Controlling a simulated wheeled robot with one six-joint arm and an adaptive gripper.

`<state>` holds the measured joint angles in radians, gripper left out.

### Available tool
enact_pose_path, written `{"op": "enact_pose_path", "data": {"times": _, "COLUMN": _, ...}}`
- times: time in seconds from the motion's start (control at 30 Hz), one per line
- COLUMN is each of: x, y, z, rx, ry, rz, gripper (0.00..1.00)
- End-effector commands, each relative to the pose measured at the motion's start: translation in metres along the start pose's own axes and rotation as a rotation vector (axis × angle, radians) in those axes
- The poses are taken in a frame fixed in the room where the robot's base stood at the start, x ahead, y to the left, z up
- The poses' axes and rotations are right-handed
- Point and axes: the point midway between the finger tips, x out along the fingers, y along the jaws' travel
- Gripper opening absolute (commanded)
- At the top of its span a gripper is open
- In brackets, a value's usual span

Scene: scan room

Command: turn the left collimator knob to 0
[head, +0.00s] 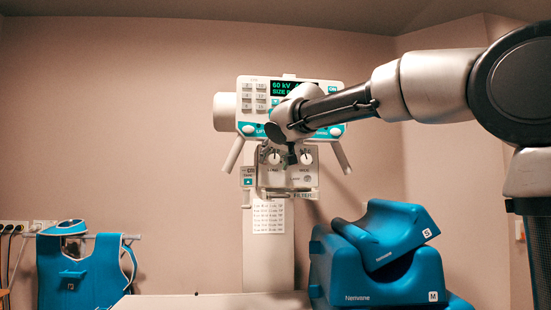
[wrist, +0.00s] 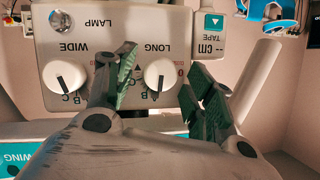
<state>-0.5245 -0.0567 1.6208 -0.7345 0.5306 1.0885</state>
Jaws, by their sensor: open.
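The left collimator knob, a round white dial marked LONG, shows in the wrist view (wrist: 163,73) and in the head view (head: 273,157). Its dark pointer line runs toward the lower edge in the wrist view, which shows the panel upside down. The exact mark it points to is too small to read. My gripper (wrist: 162,66) is open, with one green-padded finger on each side of this knob. Visible gaps separate the fingers from the knob; depth is hard to tell. In the head view, my gripper (head: 289,151) partly covers the panel near the knob.
The second knob, marked WIDE, shows in the wrist view (wrist: 64,76), close beside my left-hand finger. A TAPE box (wrist: 209,35) sits by the panel. Handles (head: 234,154) flank the tube head. Blue positioning cushions (head: 385,265) stand at lower right; a blue apron (head: 80,270) hangs left.

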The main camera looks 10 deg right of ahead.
Motion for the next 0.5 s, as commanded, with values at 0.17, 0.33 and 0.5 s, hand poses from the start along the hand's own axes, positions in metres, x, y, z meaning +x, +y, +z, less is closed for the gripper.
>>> {"op": "enact_pose_path", "data": {"times": 0.17, "x": 0.0051, "y": 0.0000, "z": -0.0005, "rx": 0.000, "ry": 0.001, "rz": -0.001, "gripper": 0.54}}
{"op": "enact_pose_path", "data": {"times": 0.33, "x": 0.0050, "y": 0.0001, "z": -0.0003, "rx": 0.000, "ry": 0.001, "rz": 0.000, "gripper": 0.52}}
{"op": "enact_pose_path", "data": {"times": 0.5, "x": 0.0049, "y": 0.0001, "z": -0.0003, "rx": 0.000, "ry": 0.000, "rz": 0.000, "gripper": 0.21}}
